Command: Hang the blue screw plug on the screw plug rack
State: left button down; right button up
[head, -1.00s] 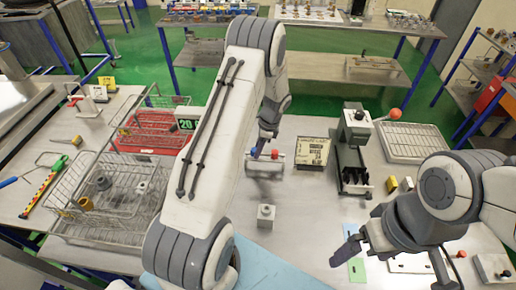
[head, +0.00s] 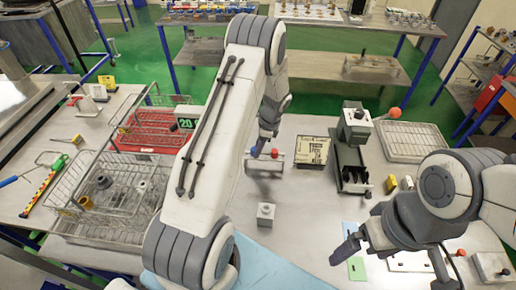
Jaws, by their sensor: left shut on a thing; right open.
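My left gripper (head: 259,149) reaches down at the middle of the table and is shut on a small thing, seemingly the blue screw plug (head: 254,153). Only a little blue shows at the fingertips, and the arm hides much around it. Just below is a small pale grey stand, seemingly the screw plug rack (head: 265,164), with a red plug (head: 275,153) at its right. I cannot tell whether the blue plug touches the rack. My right gripper (head: 392,268) is open and empty over the right front of the table.
A grey block (head: 266,214) stands in front of the rack. To its right are a box of small parts (head: 312,151), a dark green fixture (head: 352,160) and a wire tray (head: 412,142). Wire baskets (head: 112,192) stand at left. A green pad (head: 356,268) lies near my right gripper.

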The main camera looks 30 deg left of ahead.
pick_arm(q)
jog(key=shift+f, duration=0.3)
dwell(0.5)
jog(key=shift+c, duration=0.6)
grip_release()
jog(key=shift+r, duration=0.15)
jog(key=shift+s+a+p+v, duration=0.15)
jog(key=shift+a+p+v, duration=0.1)
jog(key=shift+p+v, duration=0.75)
jog(key=shift+s+a+p+v, duration=0.1)
jog(key=shift+a+p+v, duration=0.1)
jog(key=shift+p+v, duration=0.8)
jog(key=shift+s+a+p+v, duration=0.2)
jog(key=shift+p+v, duration=0.45)
jog(key=shift+v, duration=0.7)
jog(key=shift+a+r, duration=0.1)
jog(key=shift+r, duration=0.05)
jog(key=b+x, duration=0.2)
jog(key=d+b+x, duration=0.1)
jog(key=x, duration=0.1)
jog(key=b+x, duration=0.2)
jog(key=x, duration=0.1)
jog(key=shift+w+d+b, duration=0.25)
jog(key=shift+w+b, duration=0.05)
jog(key=shift+w, duration=0.15)
